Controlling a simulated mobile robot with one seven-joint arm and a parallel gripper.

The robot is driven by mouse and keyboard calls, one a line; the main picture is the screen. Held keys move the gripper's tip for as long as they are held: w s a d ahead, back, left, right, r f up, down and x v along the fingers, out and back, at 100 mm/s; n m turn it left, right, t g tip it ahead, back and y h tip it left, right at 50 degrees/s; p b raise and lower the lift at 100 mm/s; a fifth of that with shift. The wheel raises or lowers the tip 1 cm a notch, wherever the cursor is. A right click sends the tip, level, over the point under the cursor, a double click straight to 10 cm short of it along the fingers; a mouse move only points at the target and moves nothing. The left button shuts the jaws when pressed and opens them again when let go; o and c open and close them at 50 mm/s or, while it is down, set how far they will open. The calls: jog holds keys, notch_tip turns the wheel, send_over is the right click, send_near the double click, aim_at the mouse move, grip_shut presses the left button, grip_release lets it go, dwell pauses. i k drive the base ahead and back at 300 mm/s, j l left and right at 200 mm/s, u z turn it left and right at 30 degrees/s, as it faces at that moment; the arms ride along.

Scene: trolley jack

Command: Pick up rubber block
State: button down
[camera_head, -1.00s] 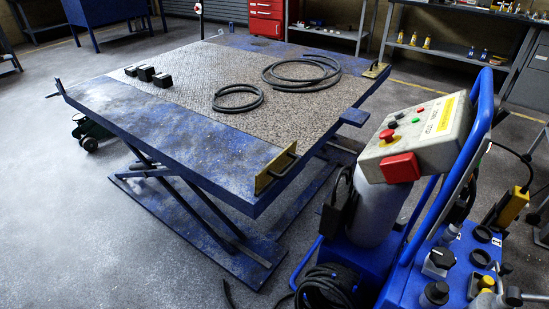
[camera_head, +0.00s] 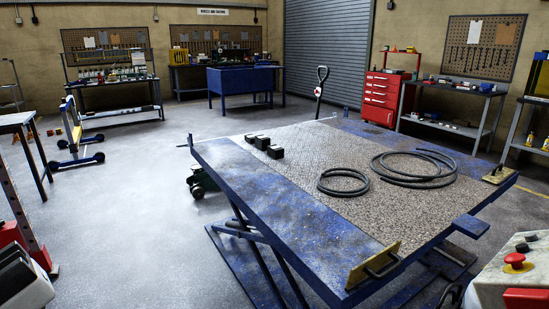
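Several small black blocks, which look like the rubber blocks, sit close together on the far left part of the blue lift table (camera_head: 240,185). One block (camera_head: 275,152) is nearest, another block (camera_head: 262,143) is just behind it, and a third block (camera_head: 250,138) is at the back left. They rest on the grey tread-plate top and nothing covers them. My gripper is not in view, so its state does not show.
Two black hose coils, a smaller coil (camera_head: 343,182) and a larger coil (camera_head: 413,168), lie on the table. A control box (camera_head: 510,275) stands at the lower right.

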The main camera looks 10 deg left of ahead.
aim_at(262, 142)
jog(key=i+j+z, duration=0.1)
jog(key=i+j, duration=0.3)
jog(key=i+j+z, duration=0.1)
jog(key=i+j, duration=0.65)
jog(key=j, duration=0.2)
jog(key=i+j+z, duration=0.15)
jog(key=i+j, duration=0.25)
jog(key=i+j+z, duration=0.1)
jog(key=i+j, duration=0.2)
jog(key=j, duration=0.35)
jog(key=i+j+z, duration=0.1)
jog(key=i+j, duration=0.25)
jog(key=j, duration=0.2)
jog(key=i+j+z, duration=0.1)
jog(key=i+j, duration=0.2)
jog(key=j, duration=0.25)
jog(key=i+j+z, duration=0.1)
jog(key=i+j, duration=0.2)
jog(key=j, duration=0.3)
